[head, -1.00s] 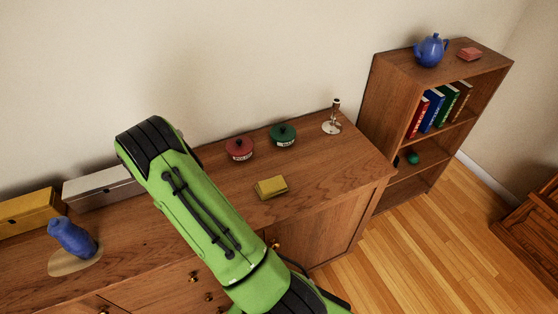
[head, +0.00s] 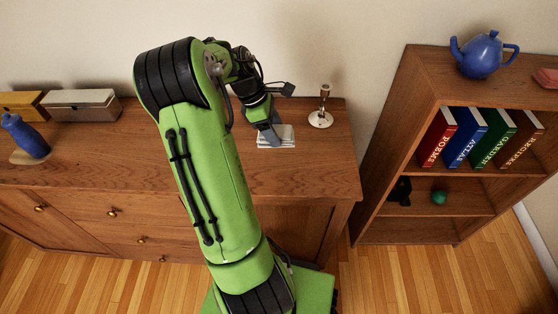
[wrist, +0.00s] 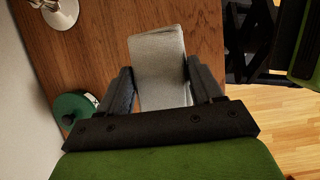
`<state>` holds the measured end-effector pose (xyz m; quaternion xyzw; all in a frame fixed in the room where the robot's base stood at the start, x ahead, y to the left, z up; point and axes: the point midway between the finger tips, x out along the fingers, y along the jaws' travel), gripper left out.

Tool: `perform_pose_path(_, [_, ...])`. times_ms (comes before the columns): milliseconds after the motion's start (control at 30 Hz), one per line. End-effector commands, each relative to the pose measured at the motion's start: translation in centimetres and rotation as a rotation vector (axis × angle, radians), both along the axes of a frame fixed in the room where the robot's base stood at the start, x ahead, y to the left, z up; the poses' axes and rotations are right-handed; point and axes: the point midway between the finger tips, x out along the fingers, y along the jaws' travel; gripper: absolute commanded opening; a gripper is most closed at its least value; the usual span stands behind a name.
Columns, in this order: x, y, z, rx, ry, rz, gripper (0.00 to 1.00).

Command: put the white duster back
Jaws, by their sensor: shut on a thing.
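The white duster (head: 276,138) is a folded pale cloth at the right part of the wooden dresser top in the head view. In the wrist view the duster (wrist: 158,65) lies between my two fingers, its far end sticking out past them. My gripper (head: 268,133) is shut on it and points down at the dresser top; it also shows in the wrist view (wrist: 162,92). The duster is at or close above the wood; I cannot tell whether it touches. My gripper hides part of it in the head view.
A candlestick (head: 320,108) stands just right of my gripper. A blue bottle (head: 25,136) and two boxes (head: 82,105) stand left. A bookshelf (head: 428,80) with a blue teapot (head: 482,54) stands right.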

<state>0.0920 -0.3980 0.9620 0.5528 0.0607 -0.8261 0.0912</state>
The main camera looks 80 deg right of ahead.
Motion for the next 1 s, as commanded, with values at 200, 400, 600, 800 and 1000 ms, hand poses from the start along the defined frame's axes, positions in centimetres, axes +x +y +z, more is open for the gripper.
perform_pose_path(200, [-0.2, 0.0, -4.1, 0.005, 0.001, 0.001, 0.41])
perform_pose_path(400, [-0.2, 0.1, -7.8, 0.003, 0.001, 0.001, 0.41])
perform_pose_path(600, [-0.1, 0.0, -10.0, 0.0, -0.001, 0.002, 0.41])
perform_pose_path(800, [-0.1, 0.0, -10.0, 0.0, 0.0, 0.001, 0.41])
perform_pose_path(1000, [-0.1, 0.0, -10.1, 0.0, 0.0, 0.001, 0.87])
